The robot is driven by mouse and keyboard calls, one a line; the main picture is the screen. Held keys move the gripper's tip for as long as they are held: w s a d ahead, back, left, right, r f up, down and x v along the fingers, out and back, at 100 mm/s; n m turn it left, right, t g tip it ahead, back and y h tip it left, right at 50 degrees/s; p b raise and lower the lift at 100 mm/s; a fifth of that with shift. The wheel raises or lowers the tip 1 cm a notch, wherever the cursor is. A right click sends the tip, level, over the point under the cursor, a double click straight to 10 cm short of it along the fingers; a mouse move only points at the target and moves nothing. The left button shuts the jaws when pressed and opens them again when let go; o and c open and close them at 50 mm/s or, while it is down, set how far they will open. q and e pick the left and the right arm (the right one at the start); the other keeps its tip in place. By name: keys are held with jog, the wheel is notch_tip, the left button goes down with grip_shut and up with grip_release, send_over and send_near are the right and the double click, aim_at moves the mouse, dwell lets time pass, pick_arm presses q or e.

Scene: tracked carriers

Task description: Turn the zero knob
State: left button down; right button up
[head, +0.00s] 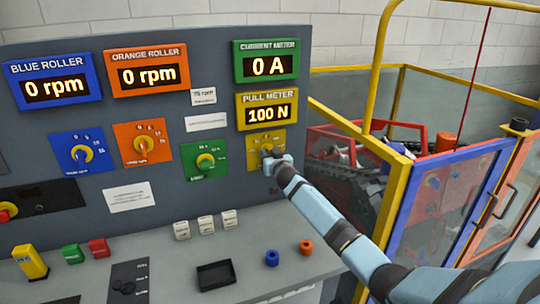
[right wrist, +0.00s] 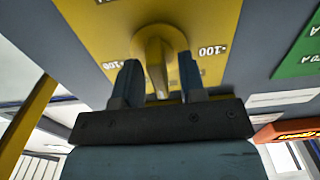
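The zero knob (head: 267,151) is a yellow knob on a yellow plate under the yellow pull meter (head: 267,109), which reads 100 N. My right gripper (head: 271,161) is at this knob and covers part of it in the head view. In the right wrist view the knob (right wrist: 158,50) shows between and just beyond the two fingertips of my right gripper (right wrist: 158,78). The fingers are apart, one on each side of the knob's pointer, with gaps visible. Whether a finger touches the knob I cannot tell. My left gripper is not in view.
Green (head: 205,161), orange (head: 142,144) and blue (head: 80,153) knobs sit left on the same panel. Below, the desk holds white blocks, a black tray (head: 215,275), and blue and orange rings. A yellow-framed fenced cell with a tracked machine (head: 345,190) stands at right.

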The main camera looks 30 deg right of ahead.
grip_shut()
jog(key=shift+n, duration=0.3)
jog(key=n, duration=0.3)
jog(key=shift+a+n, duration=0.1)
jog(key=shift+n, duration=0.2)
jog(key=n, duration=0.3)
jog(key=shift+n, duration=0.3)
jog(key=n, duration=0.4)
jog(key=shift+a+f, duration=0.1)
jog(key=shift+f+n, duration=0.1)
jog(key=shift+n, duration=2)
jog(key=shift+o, duration=0.4)
grip_release()
